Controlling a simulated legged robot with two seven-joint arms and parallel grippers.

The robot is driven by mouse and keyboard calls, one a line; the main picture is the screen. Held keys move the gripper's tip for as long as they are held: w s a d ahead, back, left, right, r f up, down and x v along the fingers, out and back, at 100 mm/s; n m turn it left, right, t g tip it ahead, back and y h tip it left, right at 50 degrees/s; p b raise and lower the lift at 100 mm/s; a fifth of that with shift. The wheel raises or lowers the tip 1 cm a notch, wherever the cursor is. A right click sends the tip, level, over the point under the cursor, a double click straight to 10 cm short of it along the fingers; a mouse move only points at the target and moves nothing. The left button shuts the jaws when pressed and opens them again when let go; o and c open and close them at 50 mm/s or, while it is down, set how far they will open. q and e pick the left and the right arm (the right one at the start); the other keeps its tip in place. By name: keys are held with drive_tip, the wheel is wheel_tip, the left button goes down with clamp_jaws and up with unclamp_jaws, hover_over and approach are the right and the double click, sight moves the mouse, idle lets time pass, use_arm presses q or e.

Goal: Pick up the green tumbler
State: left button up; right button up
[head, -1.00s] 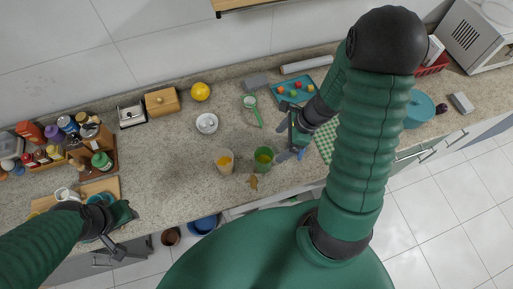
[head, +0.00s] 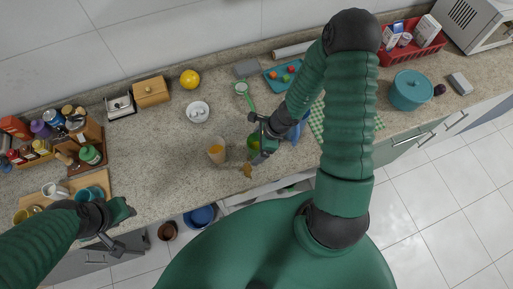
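The green tumbler (head: 253,141) stands on the counter near its front edge, right of a clear tumbler with orange contents (head: 216,151). My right gripper (head: 258,143) is at the green tumbler, coming from its right. Its fingers look spread, one toward the back and one toward the front of the tumbler, and they hide part of it. I cannot tell whether they touch it. My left gripper (head: 122,229) is open and empty at the counter's front edge, close to the cups on the left.
A brown leaf-like piece (head: 247,170) lies in front of the tumblers. A white dish (head: 198,112), a green-handled brush (head: 246,95) and a yellow fruit (head: 190,79) are behind. A teal pot (head: 411,91) stands right. Counter left of the clear tumbler is free.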

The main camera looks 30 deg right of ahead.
drive_tip(key=shift+w+d, duration=0.1)
drive_tip(key=shift+d, duration=0.15)
drive_tip(key=c, duration=0.7)
drive_tip(key=shift+a, duration=0.25)
drive_tip(key=c, duration=0.9)
drive_tip(key=shift+r, duration=0.1)
